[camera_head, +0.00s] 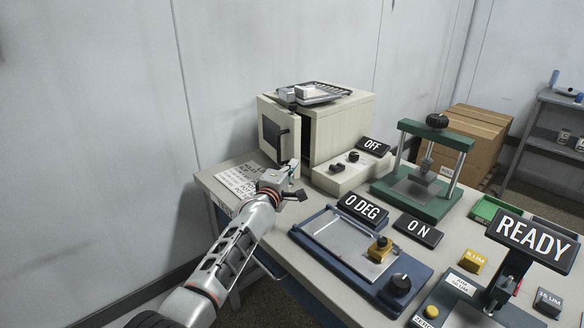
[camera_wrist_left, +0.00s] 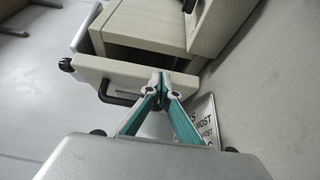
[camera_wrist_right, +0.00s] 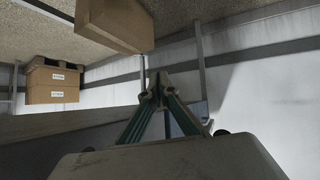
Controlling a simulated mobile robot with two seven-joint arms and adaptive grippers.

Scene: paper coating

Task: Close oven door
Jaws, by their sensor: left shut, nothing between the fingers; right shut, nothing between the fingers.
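The oven (camera_head: 340,122) is a beige box at the back left of the table. Its door (camera_head: 272,137), with a dark window and a black handle, stands open toward the left. In the left wrist view the door (camera_wrist_left: 122,73) shows with its black handle (camera_wrist_left: 118,96) and a gap between it and the oven body. My left gripper (camera_head: 296,175) is in front of the door, low near its free side. Its fingertips (camera_wrist_left: 160,76) are together and empty, at or very near the door; contact cannot be told. My right gripper (camera_wrist_right: 154,82) is shut and empty, away from the oven.
A tray (camera_head: 318,93) sits on the oven. An OFF control box (camera_head: 350,170) stands in front of the oven, a green press (camera_head: 420,180) to its right. A paper sign (camera_head: 240,180) lies at the table's left edge. Boxes (camera_wrist_right: 52,85) show in the right wrist view.

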